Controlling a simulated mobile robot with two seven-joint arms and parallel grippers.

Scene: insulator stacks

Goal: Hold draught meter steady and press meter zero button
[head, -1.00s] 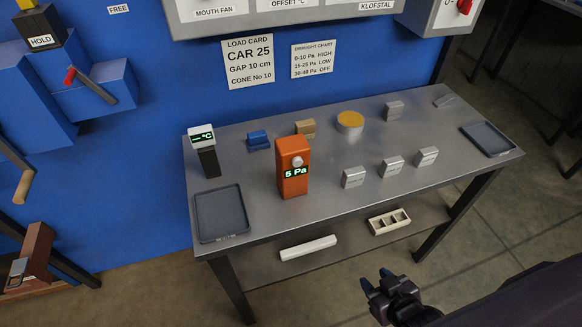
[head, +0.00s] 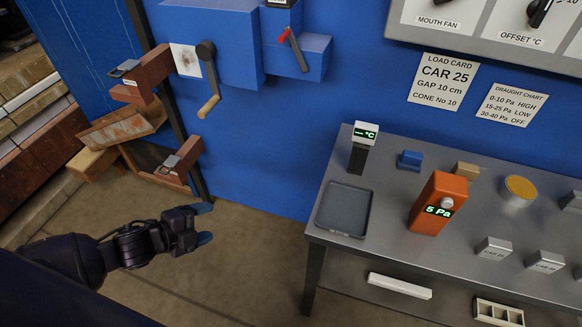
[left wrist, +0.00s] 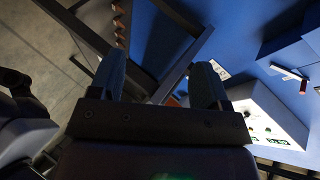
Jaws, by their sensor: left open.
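The orange draught meter (head: 434,203) stands upright on the grey metal table in the head view. Its display reads 5 Pa, and a pale round button (head: 447,202) sits on its front face above the display. My left gripper (head: 204,223) is open and empty, left of the table and well apart from the meter. Its two fingers also show in the left wrist view (left wrist: 160,82), with nothing between them. My right gripper is not in view.
A dark tray (head: 344,208) and a black thermometer with a white head (head: 361,149) stand left of the meter. A blue block (head: 410,159), a tan block (head: 466,171), a yellow-topped tin (head: 519,190) and grey weights (head: 494,248) are close by. A crank handle (head: 208,90) projects from the blue machine.

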